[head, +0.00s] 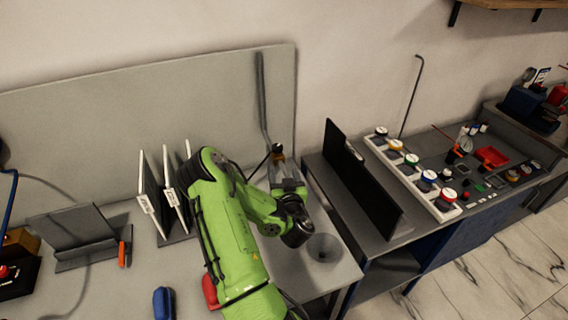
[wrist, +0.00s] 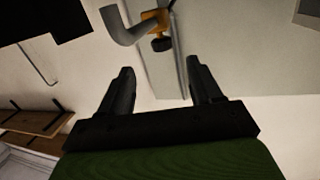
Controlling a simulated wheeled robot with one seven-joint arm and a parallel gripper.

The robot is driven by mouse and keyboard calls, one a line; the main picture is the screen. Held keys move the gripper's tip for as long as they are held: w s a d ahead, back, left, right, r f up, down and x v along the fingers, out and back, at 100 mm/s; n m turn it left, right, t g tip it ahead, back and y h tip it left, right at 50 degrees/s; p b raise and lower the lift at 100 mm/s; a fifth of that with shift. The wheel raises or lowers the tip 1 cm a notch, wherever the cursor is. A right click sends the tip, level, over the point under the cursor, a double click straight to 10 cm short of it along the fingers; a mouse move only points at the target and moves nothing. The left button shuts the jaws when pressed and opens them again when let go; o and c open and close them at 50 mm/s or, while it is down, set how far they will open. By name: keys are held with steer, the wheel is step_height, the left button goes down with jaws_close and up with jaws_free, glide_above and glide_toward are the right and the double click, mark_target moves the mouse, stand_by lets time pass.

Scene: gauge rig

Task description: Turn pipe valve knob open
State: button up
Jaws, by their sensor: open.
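A grey bent pipe (wrist: 126,26) with a brass-coloured valve body (wrist: 154,19) shows at the top of the wrist view. A small black knob (wrist: 161,44) sits on the valve. My gripper (wrist: 160,70) is open, with its two dark fingers spread and nothing between them. The knob appears between the finger lines, beyond the tips and apart from them. In the head view the pipe (head: 262,98) runs down the back panel, and my green arm reaches toward its lower end. There the valve is small and partly hidden by my arm, so the knob's angle cannot be told.
A funnel-like grey cup (head: 323,248) stands on the bench right of my arm. White-edged upright plates (head: 148,190) stand to the left. A black upright panel (head: 358,182) and a white rack of coloured-lidded jars (head: 412,172) are on the right bench.

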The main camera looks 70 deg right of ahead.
mark_target(275, 150)
steer(key=w+a+f+m+g, duration=0.2)
steer(key=w+f+m+g, duration=0.1)
steer(key=w+f+g, duration=0.3)
step_height(275, 150, up, 6)
steer(key=w+a+m+g+h+p, duration=0.1)
steer(key=a+m+g+h+p, duration=0.1)
steer(key=m+g+h, duration=0.15)
steer(key=shift+n+t+h, duration=0.25)
steer(key=shift+n+t, duration=0.2)
steer(key=d, duration=0.5)
steer(key=d+p, duration=0.1)
steer(key=d, duration=0.4)
steer(key=d+p, duration=0.1)
steer(key=d, duration=0.4)
steer(key=shift+w+d+r, duration=0.1)
steer(key=shift+w+d, duration=0.15)
steer(key=c, duration=0.9)
steer(key=shift+c, duration=0.2)
